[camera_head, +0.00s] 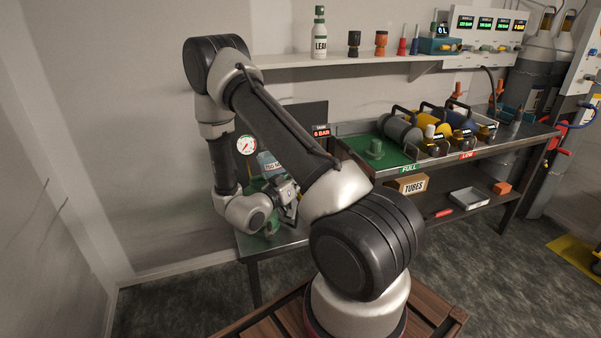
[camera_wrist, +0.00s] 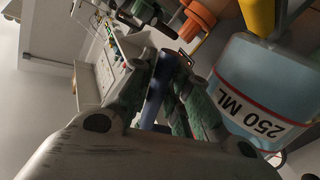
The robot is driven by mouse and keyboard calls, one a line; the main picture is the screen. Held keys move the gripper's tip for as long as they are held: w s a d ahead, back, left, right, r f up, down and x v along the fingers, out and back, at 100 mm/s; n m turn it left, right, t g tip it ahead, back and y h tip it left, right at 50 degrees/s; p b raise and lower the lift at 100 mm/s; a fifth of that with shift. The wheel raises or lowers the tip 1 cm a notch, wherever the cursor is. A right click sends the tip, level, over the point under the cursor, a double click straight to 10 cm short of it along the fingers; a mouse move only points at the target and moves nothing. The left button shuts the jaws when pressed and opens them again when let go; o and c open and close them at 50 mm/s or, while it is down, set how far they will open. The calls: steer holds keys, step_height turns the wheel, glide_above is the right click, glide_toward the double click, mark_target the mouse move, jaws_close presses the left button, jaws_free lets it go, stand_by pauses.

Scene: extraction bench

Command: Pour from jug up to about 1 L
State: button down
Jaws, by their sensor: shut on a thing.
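A clear jug (camera_wrist: 262,95) with pale blue contents and a red-edged "250 ML" label fills the right of the wrist view. In the head view the jug (camera_head: 269,163) shows partly behind my arm, above the left end of the bench. My gripper (camera_wrist: 160,92) has its green-padded fingers shut on a dark blue bar, which looks like the jug's handle. In the head view my gripper (camera_head: 290,200) is beside the jug, mostly hidden by my arm. A blue unit with a "0 L" display (camera_head: 442,31) stands on the wall shelf. I cannot tell whether liquid is flowing.
A round gauge (camera_head: 246,145) and a "0 BAR" display (camera_head: 320,131) are near the jug. Trays marked FULL (camera_head: 408,168) and LOW (camera_head: 468,155) hold cylinders on the bench to the right. A "LEAN" bottle (camera_head: 320,38) stands on the shelf. An orange part (camera_wrist: 200,18) is close in the wrist view.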

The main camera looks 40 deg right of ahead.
steer(key=shift+r, duration=0.1)
steer(key=shift+s+r+n, duration=0.1)
steer(key=shift+r+n, duration=0.35)
steer(key=shift+n, duration=0.05)
steer(key=shift+r, duration=0.15)
stand_by(0.6)
steer(key=shift+r+n, duration=0.4)
steer(key=shift+r, duration=0.1)
steer(key=shift+r, duration=0.1)
stand_by(0.4)
steer(key=shift+r+n, duration=0.4)
steer(key=shift+r, duration=0.15)
steer(key=shift+r, duration=0.1)
stand_by(0.3)
steer(key=shift+a+r+n, duration=0.1)
steer(key=shift+r+n, duration=0.3)
steer(key=shift+r, duration=0.1)
steer(key=shift+w, duration=0.2)
stand_by(0.7)
